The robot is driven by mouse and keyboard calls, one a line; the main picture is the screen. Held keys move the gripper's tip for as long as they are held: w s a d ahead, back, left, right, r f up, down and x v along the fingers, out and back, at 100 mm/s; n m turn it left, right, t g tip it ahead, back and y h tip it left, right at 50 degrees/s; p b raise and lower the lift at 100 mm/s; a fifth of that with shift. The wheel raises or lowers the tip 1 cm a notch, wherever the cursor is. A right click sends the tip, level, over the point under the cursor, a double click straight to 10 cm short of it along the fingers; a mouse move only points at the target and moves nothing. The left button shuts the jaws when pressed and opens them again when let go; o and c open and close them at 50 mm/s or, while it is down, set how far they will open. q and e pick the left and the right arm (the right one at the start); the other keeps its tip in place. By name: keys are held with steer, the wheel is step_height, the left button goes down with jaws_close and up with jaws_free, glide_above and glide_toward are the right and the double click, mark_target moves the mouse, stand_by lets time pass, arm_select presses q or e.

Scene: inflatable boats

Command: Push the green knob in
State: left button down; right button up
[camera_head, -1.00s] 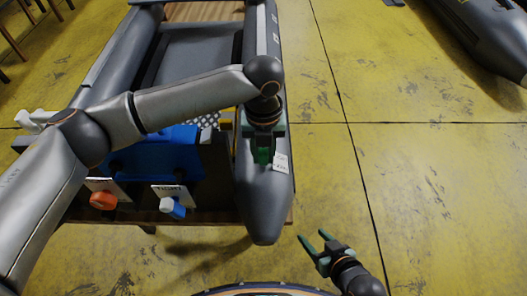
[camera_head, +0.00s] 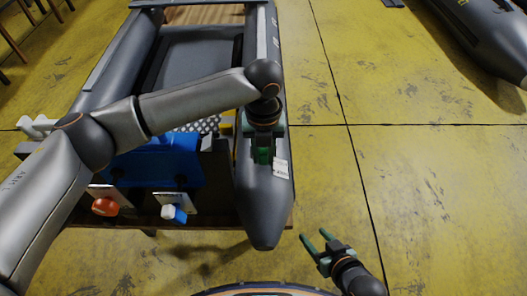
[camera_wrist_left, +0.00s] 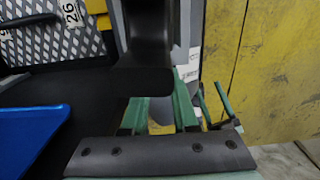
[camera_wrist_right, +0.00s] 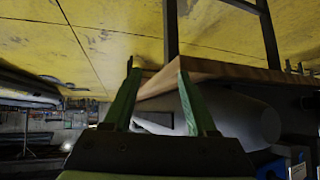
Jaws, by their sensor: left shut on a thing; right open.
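I cannot make out a green knob in any view. My left gripper (camera_head: 263,158) points down at the dark grey boat tube (camera_head: 263,210), beside the boat's rear board and a white label (camera_head: 281,168). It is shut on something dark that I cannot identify. In the left wrist view its green fingers straddle a gap, their ends hidden behind a black part (camera_wrist_left: 150,80). My right gripper (camera_head: 314,238) is open and empty over the floor, right of the tube's tip; its spread fingers also show in the right wrist view (camera_wrist_right: 155,75).
An orange knob (camera_head: 106,206) and a blue-and-white knob (camera_head: 174,214) sit on the boat's rear board, below a blue box (camera_head: 165,160). A wooden table (camera_head: 210,221) carries the boat. The yellow floor (camera_head: 420,200) on the right is clear. Another boat lies at the top right.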

arm_select(q)
steer(key=shift+w, duration=0.45)
steer(key=c, duration=0.7)
jaws_free()
steer(key=shift+s, duration=0.1)
arm_select(e)
steer(key=shift+s+d+f, duration=0.1)
steer(key=shift+d+f, duration=0.1)
steer(key=shift+d, duration=0.15)
